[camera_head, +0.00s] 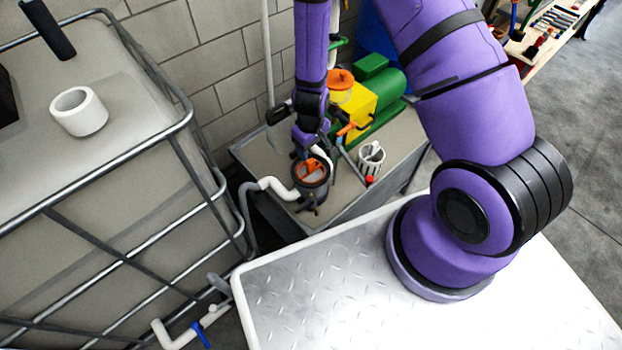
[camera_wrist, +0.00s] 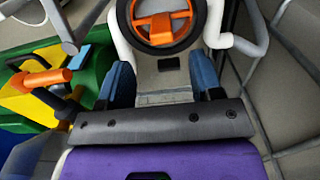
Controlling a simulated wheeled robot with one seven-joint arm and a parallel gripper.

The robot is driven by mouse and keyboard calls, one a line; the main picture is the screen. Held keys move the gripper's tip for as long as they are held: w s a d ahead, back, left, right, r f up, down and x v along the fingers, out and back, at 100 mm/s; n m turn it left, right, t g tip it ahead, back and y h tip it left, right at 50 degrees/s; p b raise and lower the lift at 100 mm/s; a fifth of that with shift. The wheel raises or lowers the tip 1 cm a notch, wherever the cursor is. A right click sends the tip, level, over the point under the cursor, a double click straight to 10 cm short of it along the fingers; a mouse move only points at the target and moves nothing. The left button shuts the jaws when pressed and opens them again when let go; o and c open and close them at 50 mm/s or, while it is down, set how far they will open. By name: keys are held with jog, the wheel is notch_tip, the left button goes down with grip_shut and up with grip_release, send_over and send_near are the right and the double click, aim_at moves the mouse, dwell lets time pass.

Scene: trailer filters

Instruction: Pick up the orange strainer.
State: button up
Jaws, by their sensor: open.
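The orange strainer (camera_head: 309,169) sits inside a round dark housing (camera_head: 312,189) on the grey bench, below my gripper in the head view. In the wrist view the orange strainer (camera_wrist: 160,25) shows as an orange crossbar and ring inside the black rim, near the top edge. My gripper (camera_wrist: 163,85) has its two blue fingers spread apart with nothing between them. The fingers point toward the housing and are short of the strainer in the wrist picture. In the head view my gripper (camera_head: 306,148) is just above the housing; its fingertips are partly hidden.
A yellow and green pump (camera_head: 372,95) stands behind the housing. A white slotted cup (camera_head: 371,158) stands to its right. White pipe (camera_head: 275,187) joins the housing at left. A caged tank (camera_head: 100,180) with a white ring (camera_head: 79,112) on top fills the left.

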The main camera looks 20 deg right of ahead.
aim_at(311, 161)
jog(key=shift+a+f, duration=0.1)
jog(key=shift+f, duration=4.35)
jog(key=shift+s, duration=0.1)
jog(key=shift+c, duration=0.4)
grip_shut()
